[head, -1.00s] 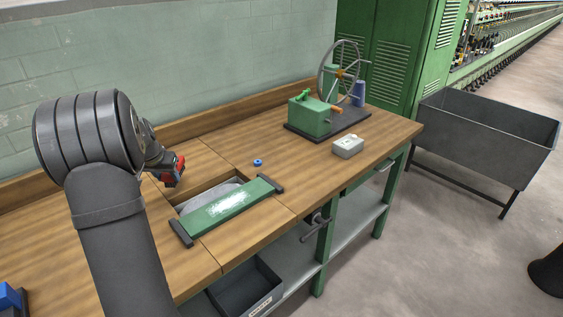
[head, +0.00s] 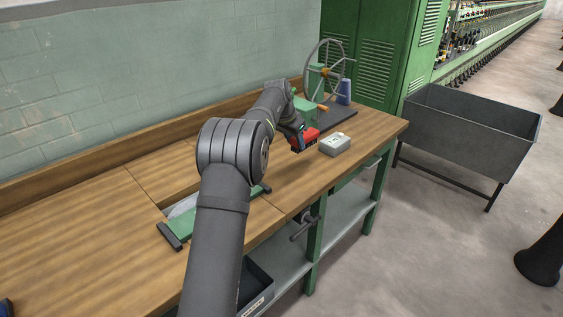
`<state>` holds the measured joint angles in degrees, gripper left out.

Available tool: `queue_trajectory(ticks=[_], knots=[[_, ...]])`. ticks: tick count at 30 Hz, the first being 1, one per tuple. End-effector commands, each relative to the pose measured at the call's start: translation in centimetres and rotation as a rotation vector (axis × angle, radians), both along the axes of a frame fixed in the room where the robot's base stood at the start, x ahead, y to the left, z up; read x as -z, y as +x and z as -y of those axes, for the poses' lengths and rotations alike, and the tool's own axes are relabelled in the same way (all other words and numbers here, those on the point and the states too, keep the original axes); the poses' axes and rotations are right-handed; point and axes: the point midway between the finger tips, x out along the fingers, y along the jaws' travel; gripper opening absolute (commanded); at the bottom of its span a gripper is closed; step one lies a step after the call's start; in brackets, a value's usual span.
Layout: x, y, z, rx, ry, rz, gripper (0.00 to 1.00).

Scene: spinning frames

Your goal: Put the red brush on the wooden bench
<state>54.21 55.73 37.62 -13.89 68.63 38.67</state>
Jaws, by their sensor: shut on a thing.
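My gripper (head: 293,128) hangs over the right part of the wooden bench (head: 85,215). It is shut on the red brush (head: 303,137), whose dark lower side faces down. The brush is beside a light grey box (head: 335,144), just left of it. It looks close above the bench top, but I cannot tell whether it touches. My arm hides part of the bench middle and much of the green panel.
A green winding device (head: 306,110) with a spoked wheel (head: 325,70) and a blue cone (head: 344,92) stands at the back right. The green panel (head: 183,228) lies across a bench opening. A grey metal bin (head: 470,135) stands right of the bench.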

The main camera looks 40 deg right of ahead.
Motion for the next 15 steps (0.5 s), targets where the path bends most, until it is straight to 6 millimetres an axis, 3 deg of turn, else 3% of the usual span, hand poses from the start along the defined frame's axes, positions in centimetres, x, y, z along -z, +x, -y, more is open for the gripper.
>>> queue_trajectory(ticks=[5, 15], knots=[[-0.12, -1.04, 0.95, 0.022, 0.0, 0.001, 0.17], [0.23, -0.45, 0.82, 0.021, 0.0, 0.0, 0.17]])
